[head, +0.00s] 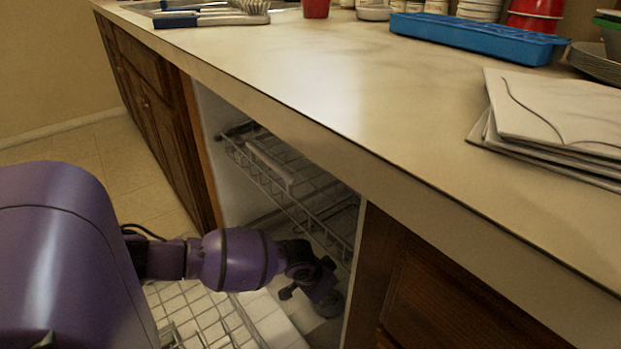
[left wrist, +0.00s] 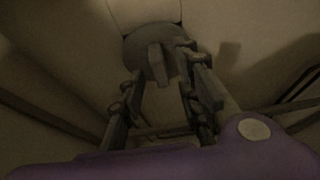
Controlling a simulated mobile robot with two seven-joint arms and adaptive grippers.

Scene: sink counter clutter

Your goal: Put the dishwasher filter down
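The dishwasher filter (left wrist: 157,65) is a dark round disc with a raised grip bar, at the top middle of the left wrist view. It appears to sit at the floor of the dishwasher tub. My left gripper (left wrist: 160,75) is inside the dishwasher with its two fingers spread, one on each side of the grip bar. Gaps show between the fingers and the bar. In the head view my left gripper (head: 312,285) reaches low into the dishwasher opening, and the filter is hard to tell from the dark fingers. My right gripper is not in view.
A wire dish rack (head: 285,180) hangs in the dishwasher above my left gripper. The lower rack (head: 195,315) is pulled out below my arm.

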